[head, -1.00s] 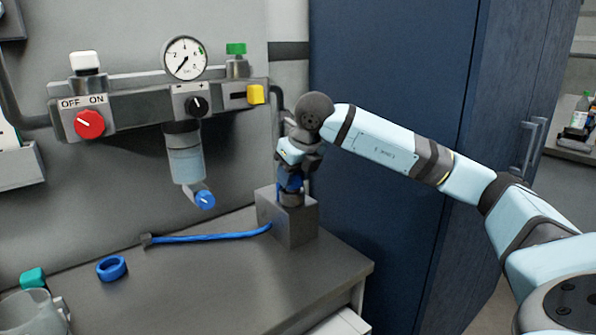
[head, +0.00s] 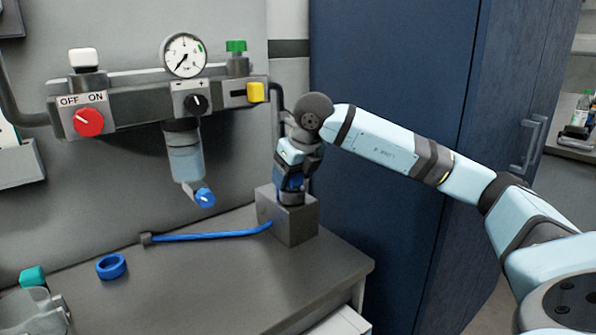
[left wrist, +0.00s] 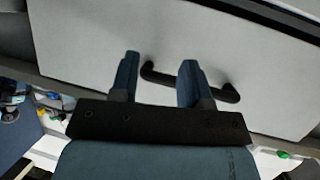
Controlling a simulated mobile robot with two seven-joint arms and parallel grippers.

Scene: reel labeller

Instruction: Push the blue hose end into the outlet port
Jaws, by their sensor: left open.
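The blue hose (head: 205,236) lies on the bench. Its left end has a dark fitting (head: 146,239), and its right end meets the grey block (head: 290,223). My right gripper (head: 291,187) points down just above the block, with blue showing around its fingers. I cannot tell whether it grips anything, or which opening is the outlet port. My left gripper shows in the left wrist view (left wrist: 157,78), open and empty, with its fingers in front of a pale drawer front.
A control panel with a red knob (head: 88,122), gauge (head: 184,55) and filter bowl (head: 186,163) is on the wall. A blue ring (head: 112,267) lies on the bench. A dark blue cabinet (head: 390,200) stands at right. The drawer has a black handle (left wrist: 160,78).

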